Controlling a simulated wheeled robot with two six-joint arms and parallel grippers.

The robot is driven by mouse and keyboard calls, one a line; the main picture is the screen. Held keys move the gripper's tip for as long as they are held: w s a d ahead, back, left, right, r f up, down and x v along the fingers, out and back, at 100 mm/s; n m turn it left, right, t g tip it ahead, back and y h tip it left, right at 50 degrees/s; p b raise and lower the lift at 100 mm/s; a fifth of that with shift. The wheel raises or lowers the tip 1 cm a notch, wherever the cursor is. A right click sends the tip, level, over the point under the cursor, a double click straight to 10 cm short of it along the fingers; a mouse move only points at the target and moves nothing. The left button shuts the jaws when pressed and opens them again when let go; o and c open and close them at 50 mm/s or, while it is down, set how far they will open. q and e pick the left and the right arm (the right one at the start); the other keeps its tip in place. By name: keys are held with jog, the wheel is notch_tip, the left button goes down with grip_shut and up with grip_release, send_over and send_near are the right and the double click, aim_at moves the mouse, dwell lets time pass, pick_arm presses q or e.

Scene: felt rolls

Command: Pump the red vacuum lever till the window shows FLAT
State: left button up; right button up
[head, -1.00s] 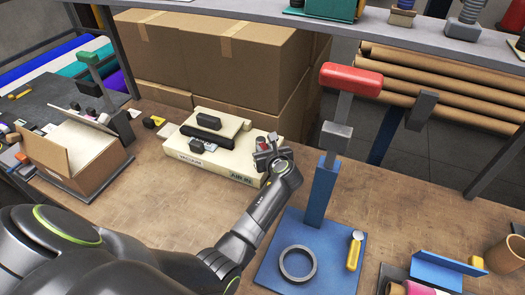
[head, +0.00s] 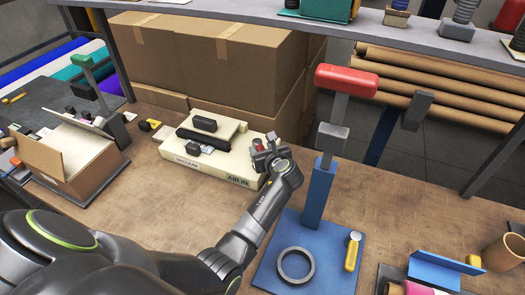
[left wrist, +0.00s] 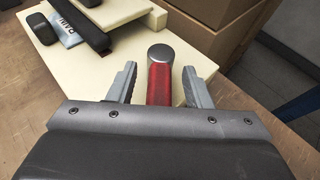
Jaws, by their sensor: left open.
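The red vacuum lever (left wrist: 160,85), a red rod with a round grey cap, stands between my left gripper's fingers in the left wrist view. A gap shows on each side of it. In the head view only a bit of the red lever (head: 257,144) shows by my gripper. My left gripper (head: 267,153) is open around the lever at the right end of the cream vacuum machine (head: 212,165). Its two fingers (left wrist: 165,88) also show in the left wrist view. My right gripper is not in view.
A blue press with a larger red handle (head: 347,80) stands right of my left arm. A dark ring (head: 296,264) and a yellow-handled tool (head: 352,252) lie on its base. An open carton (head: 75,160) is at left. Cardboard boxes (head: 215,60) stand behind the machine.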

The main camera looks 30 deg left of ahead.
pick_arm(q)
notch_tip(320, 180, up, 9)
jog(key=shift+r, duration=0.15)
jog(key=shift+c, duration=0.4)
